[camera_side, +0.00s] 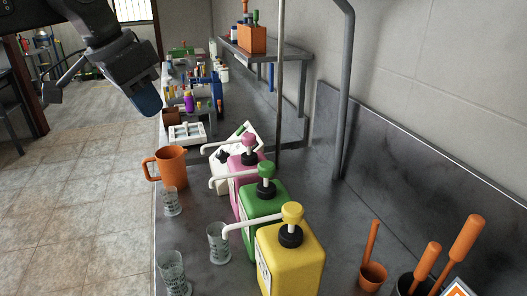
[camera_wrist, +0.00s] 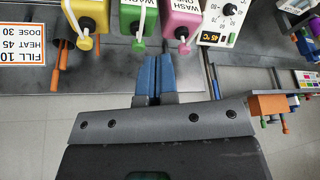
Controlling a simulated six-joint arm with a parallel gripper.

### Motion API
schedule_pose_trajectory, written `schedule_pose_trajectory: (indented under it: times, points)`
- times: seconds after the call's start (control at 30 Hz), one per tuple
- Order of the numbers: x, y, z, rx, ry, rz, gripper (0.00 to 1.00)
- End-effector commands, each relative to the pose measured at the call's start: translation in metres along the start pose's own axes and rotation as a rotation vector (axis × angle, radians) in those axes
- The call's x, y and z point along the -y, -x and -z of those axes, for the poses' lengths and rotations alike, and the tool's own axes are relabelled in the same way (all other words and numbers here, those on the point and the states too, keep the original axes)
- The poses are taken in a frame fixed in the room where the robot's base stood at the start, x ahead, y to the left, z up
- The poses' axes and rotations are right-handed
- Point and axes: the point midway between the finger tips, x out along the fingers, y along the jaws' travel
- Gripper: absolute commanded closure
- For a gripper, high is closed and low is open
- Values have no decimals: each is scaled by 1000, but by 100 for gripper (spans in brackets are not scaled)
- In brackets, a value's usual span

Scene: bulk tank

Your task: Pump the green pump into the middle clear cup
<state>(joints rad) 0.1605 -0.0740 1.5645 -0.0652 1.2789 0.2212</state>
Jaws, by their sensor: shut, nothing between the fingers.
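The green pump (camera_side: 261,206) stands between the yellow pump (camera_side: 291,258) and the pink pump (camera_side: 242,172), its green head (camera_side: 266,169) up and its white spout pointing left. In the wrist view the green pump (camera_wrist: 137,14) is at the top, upside down. Three clear cups stand on the bench: a far one (camera_side: 171,201), a near-left one (camera_side: 173,274), and one between them in depth (camera_side: 218,243), near the yellow spout's tip. My gripper (camera_side: 147,97) is raised left of the pumps, touching nothing. Its blue fingers (camera_wrist: 152,75) are shut and empty.
An orange jug (camera_side: 170,166) stands behind the far cup. A white control box (camera_wrist: 220,20) is beside the pink pump. A vertical pole (camera_side: 279,75) rises behind the pumps. Orange-handled tools (camera_side: 428,262) stand at the front right. The floor (camera_side: 70,215) is open at left.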

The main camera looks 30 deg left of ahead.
Motion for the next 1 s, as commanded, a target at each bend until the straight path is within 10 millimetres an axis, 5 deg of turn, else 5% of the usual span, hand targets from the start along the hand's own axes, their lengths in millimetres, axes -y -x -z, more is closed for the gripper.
schedule_pose_trajectory:
  times: [0.2,0.5,1.0]
  points:
    - [-15,-8,62,32,-122,-49,100]
    - [-44,-32,121,69,-287,-114,100]
    - [-65,-50,144,85,-388,-152,100]
